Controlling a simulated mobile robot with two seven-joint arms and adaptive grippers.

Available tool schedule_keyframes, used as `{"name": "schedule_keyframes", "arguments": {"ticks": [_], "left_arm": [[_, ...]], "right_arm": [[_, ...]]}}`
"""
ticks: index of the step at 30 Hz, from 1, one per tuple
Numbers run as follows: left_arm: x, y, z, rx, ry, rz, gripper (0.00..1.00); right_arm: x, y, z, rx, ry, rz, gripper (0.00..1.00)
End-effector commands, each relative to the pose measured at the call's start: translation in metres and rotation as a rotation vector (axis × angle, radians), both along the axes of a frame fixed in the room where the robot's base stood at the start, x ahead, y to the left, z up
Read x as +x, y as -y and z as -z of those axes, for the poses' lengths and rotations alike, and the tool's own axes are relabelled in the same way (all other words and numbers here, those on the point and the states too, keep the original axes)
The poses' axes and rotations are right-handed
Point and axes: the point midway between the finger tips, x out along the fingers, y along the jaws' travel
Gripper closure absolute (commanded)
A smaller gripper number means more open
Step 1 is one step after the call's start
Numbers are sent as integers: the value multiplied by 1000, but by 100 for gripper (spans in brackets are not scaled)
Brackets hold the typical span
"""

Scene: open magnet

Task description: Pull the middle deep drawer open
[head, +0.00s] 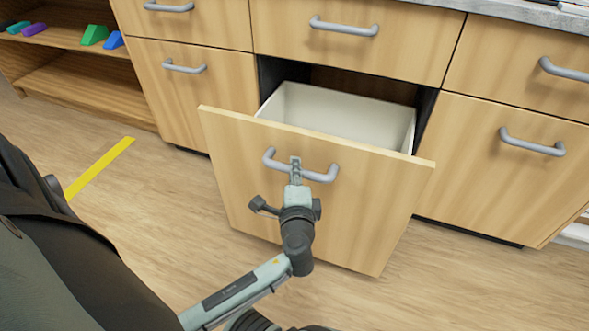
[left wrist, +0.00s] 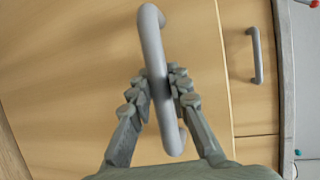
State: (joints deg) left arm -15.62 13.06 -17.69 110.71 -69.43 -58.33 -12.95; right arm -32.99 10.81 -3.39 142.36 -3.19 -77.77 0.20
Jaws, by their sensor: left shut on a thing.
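The middle deep drawer (head: 235,150) stands well out from the wooden cabinet, and its pale, empty-looking inside shows behind the front panel. Its grey bar handle (head: 325,175) is on the upper part of the front. My left gripper (head: 295,165) is shut on the handle near its middle. In the left wrist view the fingers (left wrist: 163,90) lie on both sides of the handle (left wrist: 153,45). My right gripper is not in view.
Closed drawers with grey handles flank it, and a shallow closed drawer (head: 345,50) is above. An open shelf (head: 75,80) with coloured blocks stands at the left. A yellow strip (head: 98,167) marks the clear wooden floor.

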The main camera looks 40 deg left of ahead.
Motion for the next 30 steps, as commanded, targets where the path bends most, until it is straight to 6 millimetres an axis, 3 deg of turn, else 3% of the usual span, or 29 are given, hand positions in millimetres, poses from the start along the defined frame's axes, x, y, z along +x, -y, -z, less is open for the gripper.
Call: {"name": "schedule_keyframes", "arguments": {"ticks": [10,11,15,25,30], "left_arm": [[0,0,0,0,0,1,100],[0,0,0,0,0,1,79],[0,0,0,0,0,1,61],[0,0,-2,0,1,0,61],[0,0,-23,-3,5,0,61]], "right_arm": [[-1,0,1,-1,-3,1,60],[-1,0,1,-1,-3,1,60],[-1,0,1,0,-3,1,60],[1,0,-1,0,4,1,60],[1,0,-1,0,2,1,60]]}}
